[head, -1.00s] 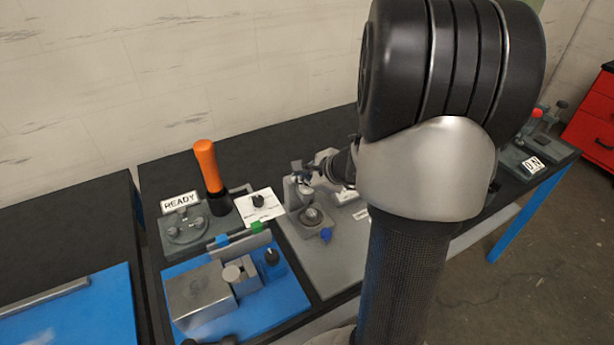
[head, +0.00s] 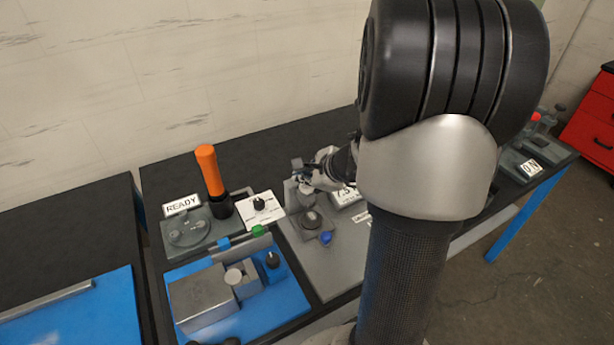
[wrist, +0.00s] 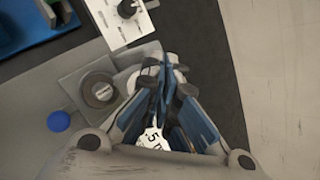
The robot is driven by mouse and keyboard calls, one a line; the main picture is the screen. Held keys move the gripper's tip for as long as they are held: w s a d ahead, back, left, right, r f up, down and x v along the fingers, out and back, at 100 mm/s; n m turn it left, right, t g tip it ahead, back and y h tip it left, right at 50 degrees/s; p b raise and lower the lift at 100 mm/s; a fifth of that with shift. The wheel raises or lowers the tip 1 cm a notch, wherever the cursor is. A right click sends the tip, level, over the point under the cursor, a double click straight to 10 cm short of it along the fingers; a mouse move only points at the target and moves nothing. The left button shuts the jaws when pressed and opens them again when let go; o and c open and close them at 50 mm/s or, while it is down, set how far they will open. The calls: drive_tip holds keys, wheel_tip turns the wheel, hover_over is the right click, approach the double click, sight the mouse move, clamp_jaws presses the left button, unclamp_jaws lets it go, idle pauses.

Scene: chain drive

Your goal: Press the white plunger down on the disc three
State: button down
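My gripper (head: 304,176) is at the top of a small grey press stand on the grey plate. In the wrist view its blue-padded fingers (wrist: 164,78) come together at the tips and look shut. I cannot tell whether anything thin is between them. A pale cylinder (head: 307,198), possibly the plunger, stands just below the fingertips in the head view. A round grey disc (head: 312,219) sits in front of it on a square base; it shows left of the fingers in the wrist view (wrist: 97,90). Contact between fingertips and plunger cannot be made out.
A blue knob (head: 326,238) is beside the disc base. A numeric display (head: 345,195) is partly hidden by my arm. To the left are a white dial panel (head: 260,208), an orange handle (head: 209,170), a READY sign (head: 181,204) and a blue fixture (head: 290,297).

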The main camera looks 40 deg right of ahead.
drive_tip(key=shift+w+r+p, duration=0.1)
drive_tip(key=shift+r+p, duration=0.5)
drive_tip(key=shift+r, duration=0.4)
wheel_tip(320, 180, up, 5)
drive_tip(key=p, duration=0.4)
idle(0.4)
